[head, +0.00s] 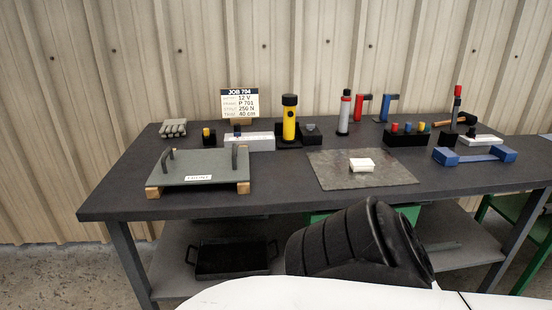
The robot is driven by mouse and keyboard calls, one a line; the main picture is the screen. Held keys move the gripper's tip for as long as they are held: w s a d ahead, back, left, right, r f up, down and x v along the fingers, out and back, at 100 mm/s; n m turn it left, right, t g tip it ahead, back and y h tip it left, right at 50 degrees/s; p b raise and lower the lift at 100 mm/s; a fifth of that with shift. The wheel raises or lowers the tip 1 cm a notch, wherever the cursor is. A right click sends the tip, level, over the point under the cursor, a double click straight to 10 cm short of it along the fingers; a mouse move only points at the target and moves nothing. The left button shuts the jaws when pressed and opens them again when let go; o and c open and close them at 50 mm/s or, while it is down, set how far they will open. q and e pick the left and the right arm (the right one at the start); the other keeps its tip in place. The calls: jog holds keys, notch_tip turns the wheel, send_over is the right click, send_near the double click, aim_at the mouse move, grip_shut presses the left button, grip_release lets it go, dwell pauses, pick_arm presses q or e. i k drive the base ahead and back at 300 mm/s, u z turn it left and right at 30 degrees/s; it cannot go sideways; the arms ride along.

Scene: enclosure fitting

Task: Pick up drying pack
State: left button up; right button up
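A small white pack (361,165), which looks like the drying pack, lies on a dark grey mat (398,176) in the middle right of the workbench, near its front. No print on it can be read at this size. Nothing touches it from above. Neither of my grippers shows in the head view, so their state is hidden. A black ribbed part that seems to be my own stands low in front of the bench.
The workbench (290,203) has a handled grey plate (190,172) on wooden blocks at left. A yellow torch (290,118), a job sign (240,104), and several tools line the back. A blue bracket (475,155) lies at right. Bare bench lies between plate and mat.

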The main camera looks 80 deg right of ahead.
aim_at(356, 164)
jog(key=z, duration=3.5)
jog(key=k, duration=0.35)
jog(key=u, duration=1.45)
jog(key=i, duration=0.7)
jog(key=z, duration=0.15)
